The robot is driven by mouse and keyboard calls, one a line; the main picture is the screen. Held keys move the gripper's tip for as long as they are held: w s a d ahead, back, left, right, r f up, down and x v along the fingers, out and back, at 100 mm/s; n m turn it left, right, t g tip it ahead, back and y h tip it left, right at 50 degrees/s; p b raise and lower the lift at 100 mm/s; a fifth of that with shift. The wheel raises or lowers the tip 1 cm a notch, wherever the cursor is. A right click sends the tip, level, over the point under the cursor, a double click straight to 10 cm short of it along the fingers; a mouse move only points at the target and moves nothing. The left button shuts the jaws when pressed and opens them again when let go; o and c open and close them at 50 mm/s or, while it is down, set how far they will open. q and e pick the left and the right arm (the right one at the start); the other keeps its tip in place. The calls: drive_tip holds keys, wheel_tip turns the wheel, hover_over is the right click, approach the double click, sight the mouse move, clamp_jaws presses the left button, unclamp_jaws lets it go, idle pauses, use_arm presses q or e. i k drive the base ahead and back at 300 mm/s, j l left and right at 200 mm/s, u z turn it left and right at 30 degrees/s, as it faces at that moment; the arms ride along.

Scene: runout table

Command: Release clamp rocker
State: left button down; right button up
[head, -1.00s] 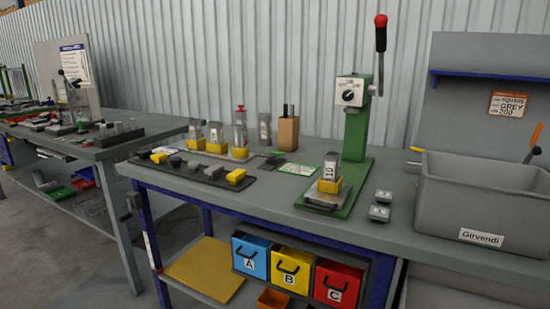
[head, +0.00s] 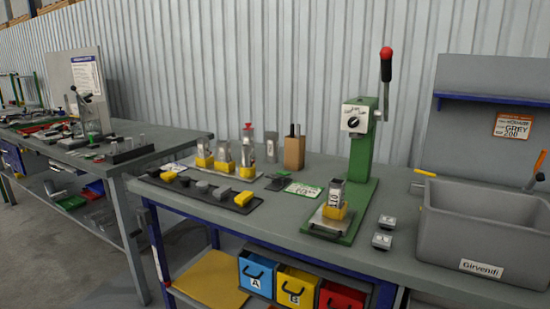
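No part is plainly marked as the clamp rocker, and I cannot tell for sure which one it is. A fixture with an upright lever (head: 84,103) stands on the far-left bench, small and partly hidden. A green lever press (head: 361,160) stands on the near bench, its red-knobbed lever (head: 386,72) pointing up. A grey block in a yellow holder (head: 335,203) sits upright on the press's plate. Two small grey boxes (head: 388,222) lie right of the press. Neither of my grippers is in view.
A dark tray (head: 199,194) with several grey and yellow pieces lies left on the near bench (head: 285,222). A large grey bin (head: 480,235) fills the right end. Blue, yellow and red bins (head: 257,277) sit below. The front strip of the bench is clear.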

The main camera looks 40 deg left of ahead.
sight(282, 174)
drive_tip(key=j, duration=1.45)
drive_tip(key=k+j, duration=0.1)
drive_tip(key=j, duration=1.35)
